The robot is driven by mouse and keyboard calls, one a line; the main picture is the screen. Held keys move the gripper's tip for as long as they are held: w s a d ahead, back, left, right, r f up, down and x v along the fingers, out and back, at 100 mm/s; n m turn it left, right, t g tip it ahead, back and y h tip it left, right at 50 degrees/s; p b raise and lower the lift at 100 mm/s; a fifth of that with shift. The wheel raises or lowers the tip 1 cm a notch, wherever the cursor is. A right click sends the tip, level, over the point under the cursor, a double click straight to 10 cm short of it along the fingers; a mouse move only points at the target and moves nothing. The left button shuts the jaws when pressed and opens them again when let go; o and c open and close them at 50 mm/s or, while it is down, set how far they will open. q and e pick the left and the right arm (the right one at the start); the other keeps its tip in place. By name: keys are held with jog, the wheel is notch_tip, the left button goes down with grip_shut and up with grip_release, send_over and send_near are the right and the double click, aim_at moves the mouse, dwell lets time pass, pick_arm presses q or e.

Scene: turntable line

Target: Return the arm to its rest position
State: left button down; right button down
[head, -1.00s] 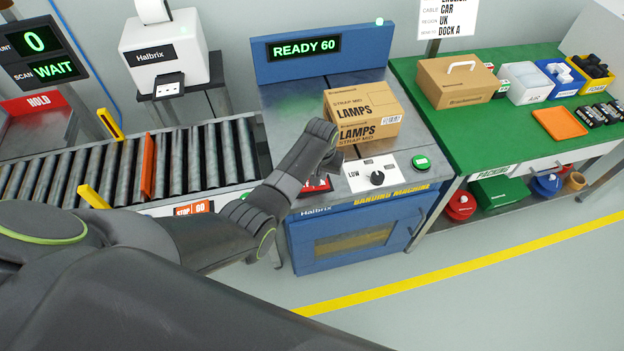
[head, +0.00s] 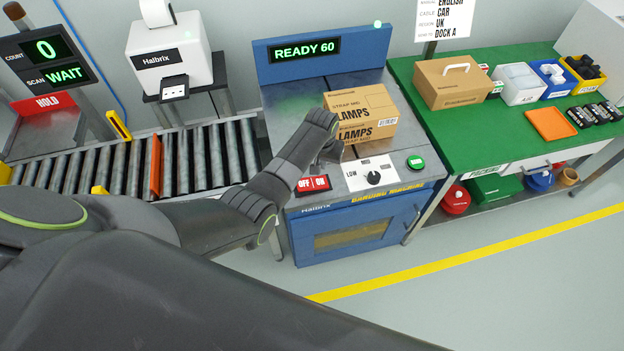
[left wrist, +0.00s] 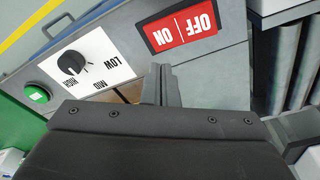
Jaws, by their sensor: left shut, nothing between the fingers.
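My left arm reaches in from the left in the head view. Its gripper (head: 330,155) is above the front of the banding machine (head: 355,222), between the red OFF/ON switch (head: 313,184) and the dial panel (head: 372,175). The gripper is shut and empty. In the left wrist view the fingers (left wrist: 162,85) show over the steel top, with the OFF/ON switch (left wrist: 183,30) and the black dial (left wrist: 72,62) beyond them. A LAMPS carton (head: 362,112) stands on the machine behind the gripper. My right gripper is not in view.
A green button (head: 415,162) sits right of the dial. The machine's display (head: 305,48) reads READY 60. A green packing bench (head: 480,130) with boxes and bins stands at right. The front floor is clear.

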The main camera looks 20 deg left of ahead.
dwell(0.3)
pick_arm(q)
jog(key=s+a+t, duration=0.1)
jog(key=s+a, duration=0.4)
jog(key=s, duration=0.4)
jog(key=s+a, duration=0.4)
jog(key=s, duration=0.4)
jog(key=s+a+r+y, duration=0.1)
jog(key=s+r, duration=0.3)
jog(key=s, duration=0.3)
jog(key=s+a+r+t, duration=0.1)
jog(key=s+a+r, duration=0.15)
jog(key=s, duration=0.35)
jog(key=s+a+r+y, duration=0.1)
jog(key=s+r, duration=0.3)
jog(key=s, duration=0.3)
notch_tip(320, 180, down, 28)
jog(key=a+g+b, duration=0.1)
jog(key=b, duration=0.3)
jog(key=s+f+b, duration=0.2)
jog(key=s+f, duration=0.5)
jog(key=f, duration=0.3)
jog(key=s+d+f+g+h+b, duration=0.1)
jog(key=s+f+b, duration=0.1)
jog(key=s+f, duration=0.6)
notch_tip(320, 180, down, 2)
jog(key=shift+d+f+g, duration=0.1)
jog(key=shift+d+g, duration=0.05)
jog(key=shift+g, duration=0.15)
